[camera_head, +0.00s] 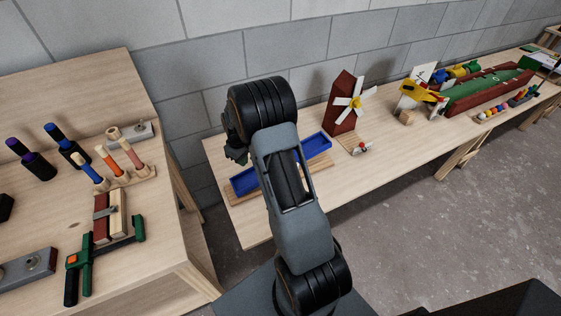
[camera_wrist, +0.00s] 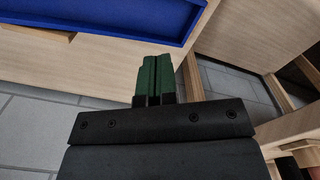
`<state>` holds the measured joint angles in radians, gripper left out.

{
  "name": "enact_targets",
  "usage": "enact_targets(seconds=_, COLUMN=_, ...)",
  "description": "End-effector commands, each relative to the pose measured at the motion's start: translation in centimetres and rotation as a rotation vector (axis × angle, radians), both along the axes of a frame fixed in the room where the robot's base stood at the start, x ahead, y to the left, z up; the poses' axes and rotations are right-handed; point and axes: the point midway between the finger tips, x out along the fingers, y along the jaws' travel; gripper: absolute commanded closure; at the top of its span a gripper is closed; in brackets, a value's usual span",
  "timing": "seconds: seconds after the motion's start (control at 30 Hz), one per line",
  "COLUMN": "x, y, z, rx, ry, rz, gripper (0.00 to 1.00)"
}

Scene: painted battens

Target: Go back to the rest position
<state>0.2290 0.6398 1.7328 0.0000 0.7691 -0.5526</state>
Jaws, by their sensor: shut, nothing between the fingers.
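My gripper (camera_wrist: 154,78) shows in the wrist view with its two green fingers together and nothing between them. It is near the blue tray (camera_wrist: 110,12), which lies across the top of that view; the fingers are apart from it in the picture. In the head view my arm stands in front of the long table and covers the middle of the blue tray (camera_head: 317,145). Dark parts of my gripper (camera_head: 236,152) show at the left of the arm, and its fingertips are hard to make out there.
On the left bench (camera_head: 95,80) lie red and cream battens (camera_head: 110,216), a green clamp (camera_head: 95,255) and several coloured handles. A red windmill (camera_head: 343,100), a yellow plane (camera_head: 422,92) and a green-topped box (camera_head: 490,88) stand along the long table (camera_head: 380,170). Open floor lies at right.

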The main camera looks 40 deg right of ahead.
Motion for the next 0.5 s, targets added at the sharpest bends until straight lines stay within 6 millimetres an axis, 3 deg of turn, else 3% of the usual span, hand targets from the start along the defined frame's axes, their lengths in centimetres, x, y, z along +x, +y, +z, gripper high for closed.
enact_targets(seconds=0.17, x=0.01, y=-0.01, z=1.2, rx=0.0, ry=-0.001, rz=0.0, gripper=1.0)
enact_targets(seconds=0.5, x=0.0, y=0.0, z=1.28, rx=0.0, ry=0.0, rz=0.0, gripper=1.0)
